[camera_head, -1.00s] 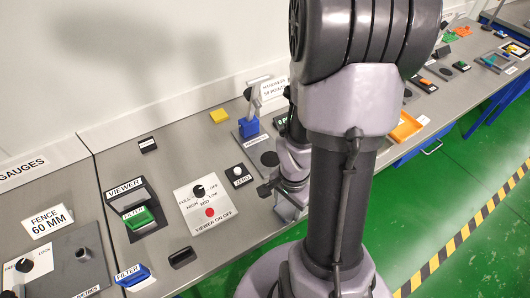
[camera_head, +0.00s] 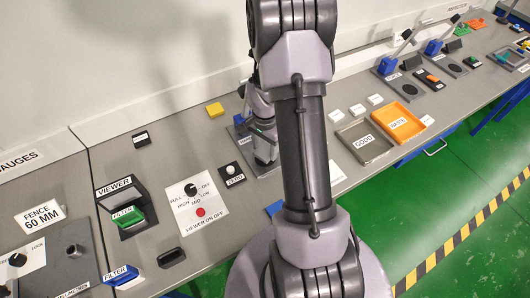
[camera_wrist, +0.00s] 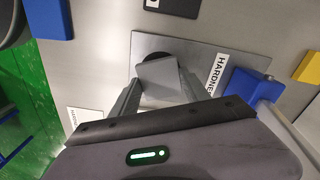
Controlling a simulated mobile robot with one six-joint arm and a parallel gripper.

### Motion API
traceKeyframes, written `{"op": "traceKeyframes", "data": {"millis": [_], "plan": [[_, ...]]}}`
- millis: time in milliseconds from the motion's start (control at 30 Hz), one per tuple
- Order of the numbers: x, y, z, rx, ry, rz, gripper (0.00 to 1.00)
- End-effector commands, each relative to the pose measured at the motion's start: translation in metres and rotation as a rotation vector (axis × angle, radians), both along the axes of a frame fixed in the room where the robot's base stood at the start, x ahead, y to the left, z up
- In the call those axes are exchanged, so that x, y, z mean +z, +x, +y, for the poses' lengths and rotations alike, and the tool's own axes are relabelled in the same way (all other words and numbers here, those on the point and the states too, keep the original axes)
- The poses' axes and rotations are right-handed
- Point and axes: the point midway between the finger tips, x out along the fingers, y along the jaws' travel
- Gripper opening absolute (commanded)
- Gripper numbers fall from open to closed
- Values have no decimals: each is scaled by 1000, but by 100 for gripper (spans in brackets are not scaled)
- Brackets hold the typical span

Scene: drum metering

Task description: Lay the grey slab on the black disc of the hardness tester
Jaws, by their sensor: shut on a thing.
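In the wrist view my gripper (camera_wrist: 160,92) is shut on the grey slab (camera_wrist: 158,76), which sits between its two fingers. Behind the slab, the black disc (camera_wrist: 151,57) of the hardness tester shows as a dark rim and is mostly hidden. I cannot tell whether the slab touches the disc. The hardness tester's grey plate (camera_wrist: 205,55) carries a HARDNESS label (camera_wrist: 217,75) and a blue block (camera_wrist: 246,84) to the right. In the head view my arm covers most of the tester, and the slab and disc cannot be made out.
In the head view a yellow block (camera_head: 215,110) lies behind the tester and a ZERO button (camera_head: 231,170) is to its left. White blocks (camera_head: 357,110), a GOOD tray (camera_head: 360,158) and an orange WASTE tray (camera_head: 414,133) are to the right.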

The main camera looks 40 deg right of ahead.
Motion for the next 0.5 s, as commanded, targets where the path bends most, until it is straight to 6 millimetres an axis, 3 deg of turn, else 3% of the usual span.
{"op": "traceKeyframes", "data": {"millis": [33,100,433,467,500], "plan": [[-14,-1,0,0,2,2,13],[-24,-1,0,0,1,2,13],[-26,-1,0,0,0,0,13],[-26,-1,0,0,0,0,58],[-25,-1,0,0,0,0,66]]}}
